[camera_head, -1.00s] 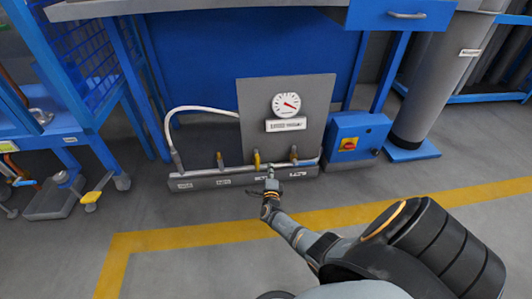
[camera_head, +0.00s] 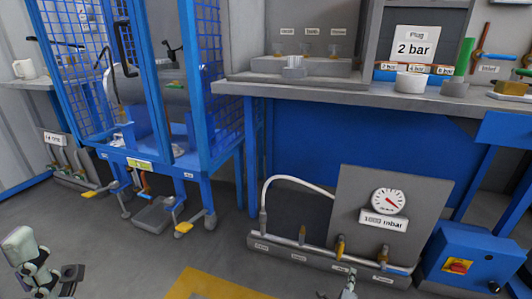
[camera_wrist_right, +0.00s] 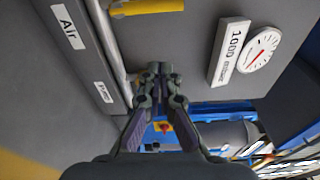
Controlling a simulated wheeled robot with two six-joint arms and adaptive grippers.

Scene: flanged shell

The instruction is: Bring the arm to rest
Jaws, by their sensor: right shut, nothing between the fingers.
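My right gripper (camera_head: 347,285) shows at the bottom edge of the head view, low in front of the pipe manifold (camera_head: 300,254). In the right wrist view my right gripper (camera_wrist_right: 160,72) is shut with nothing between its fingertips. Its tips point toward the grey gauge panel and the pipe with a yellow valve lever (camera_wrist_right: 147,7). I cannot tell whether the tips touch anything. Most of my right arm is below the head view.
The gauge panel (camera_head: 360,200) carries a round dial and a "1000 mbar" label. A white hose (camera_head: 290,180) arches beside it. A blue box (camera_head: 465,262) with a red knob stands at right. A workbench (camera_head: 360,92) overhangs behind. A blue mesh-sided frame (camera_head: 225,120) stands left.

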